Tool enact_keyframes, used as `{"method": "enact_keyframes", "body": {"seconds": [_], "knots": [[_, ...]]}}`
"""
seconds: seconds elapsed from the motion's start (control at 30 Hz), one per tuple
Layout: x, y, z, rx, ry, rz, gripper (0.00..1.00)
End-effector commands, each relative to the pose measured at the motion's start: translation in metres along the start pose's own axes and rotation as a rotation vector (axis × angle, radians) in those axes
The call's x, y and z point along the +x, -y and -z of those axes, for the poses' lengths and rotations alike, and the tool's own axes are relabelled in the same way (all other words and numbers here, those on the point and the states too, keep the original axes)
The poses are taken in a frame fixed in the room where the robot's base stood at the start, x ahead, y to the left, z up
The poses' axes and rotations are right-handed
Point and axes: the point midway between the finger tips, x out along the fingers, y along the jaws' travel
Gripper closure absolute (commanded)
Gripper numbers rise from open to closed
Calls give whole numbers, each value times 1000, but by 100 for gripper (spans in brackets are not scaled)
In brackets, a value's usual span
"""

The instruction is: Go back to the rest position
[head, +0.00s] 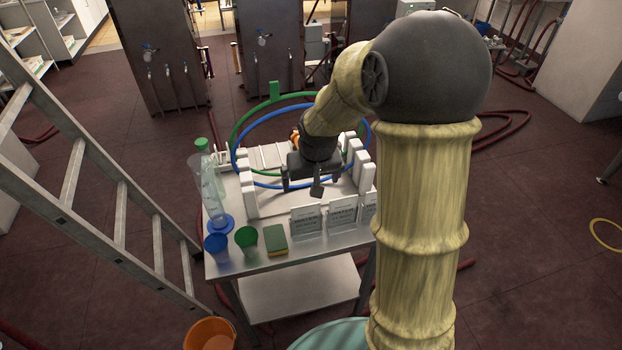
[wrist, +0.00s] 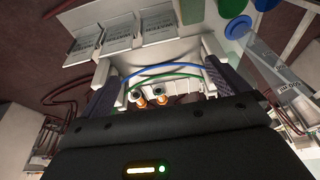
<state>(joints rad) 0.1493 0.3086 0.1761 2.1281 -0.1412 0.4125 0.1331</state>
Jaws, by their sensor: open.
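My gripper (head: 302,187) hangs over the white rack on the metal table, fingers apart, with nothing seen between them. In the wrist view its two dark fingers (wrist: 162,88) stand wide on either side of the rack. A blue hose (head: 236,162) and a green hose (head: 232,128) loop around the rack and behind my gripper. In the wrist view two brass-coloured fittings (wrist: 140,101) lie between the fingers, just beyond the gripper body. Whether the gripper touches the rack is hard to tell. My arm hides part of the rack's right side.
A clear measuring cylinder (head: 209,187), a blue cup (head: 216,246), a green cup (head: 246,240) and a sponge (head: 276,239) stand at the table's left and front. Printed cards (head: 306,219) line its front. A ladder (head: 118,178) leans left; an orange bucket (head: 209,334) is below.

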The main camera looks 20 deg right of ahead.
Motion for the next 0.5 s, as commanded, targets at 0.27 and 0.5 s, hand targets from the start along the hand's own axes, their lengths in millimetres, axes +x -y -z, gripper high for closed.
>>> {"method": "enact_keyframes", "body": {"seconds": [0.27, 0.5], "knots": [[0, 0, 0, 0, 0, 0, 0], [-11, 1, -27, -8, 13, -6, 0]]}}
